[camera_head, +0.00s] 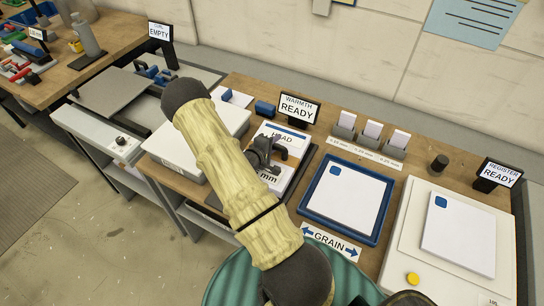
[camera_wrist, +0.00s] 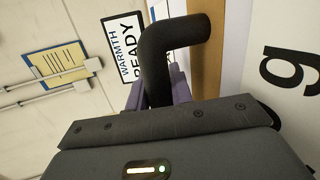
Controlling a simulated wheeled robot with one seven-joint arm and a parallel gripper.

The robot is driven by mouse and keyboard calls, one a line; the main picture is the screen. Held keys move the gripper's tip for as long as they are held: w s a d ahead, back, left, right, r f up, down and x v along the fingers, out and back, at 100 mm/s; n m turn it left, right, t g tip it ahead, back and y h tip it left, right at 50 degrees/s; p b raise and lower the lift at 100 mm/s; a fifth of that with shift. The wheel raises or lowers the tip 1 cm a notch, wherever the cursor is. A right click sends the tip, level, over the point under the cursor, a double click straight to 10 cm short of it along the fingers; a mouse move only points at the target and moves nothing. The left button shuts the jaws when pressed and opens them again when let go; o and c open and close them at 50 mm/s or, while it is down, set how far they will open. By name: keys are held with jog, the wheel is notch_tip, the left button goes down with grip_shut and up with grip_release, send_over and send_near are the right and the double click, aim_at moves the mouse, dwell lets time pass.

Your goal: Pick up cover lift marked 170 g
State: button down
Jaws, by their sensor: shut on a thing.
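In the head view, my gripper (camera_head: 266,150) is over a white lift (camera_head: 292,147) with "HEAD" at its top and "mm" low down; my arm hides part of it. In the wrist view, my gripper (camera_wrist: 157,93) is shut on a thick black bent handle (camera_wrist: 172,38). A white surface (camera_wrist: 290,110) with a large "g" is close by at the right, seemingly the cover lift's marking; the number is out of frame. How the handle joins the lift is hidden, and I cannot tell whether the lift is off the bench.
The "WARMTH READY" sign (camera_head: 297,108) stands just behind. A blue-framed tray (camera_head: 310,212) with a white sheet lies to the right, before several card holders (camera_head: 369,138). Farther right is a white plate (camera_head: 410,232) with another sheet. A white box (camera_head: 178,150) is left of my arm.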

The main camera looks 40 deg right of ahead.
jog(key=shift+f, duration=0.1)
dwell(0.5)
jog(key=shift+r, duration=0.25)
jog(key=shift+w+r, duration=0.1)
jog(key=shift+r, duration=0.35)
notch_tip(320, 180, up, 9)
jog(key=b, duration=0.1)
jog(key=shift+b, duration=0.4)
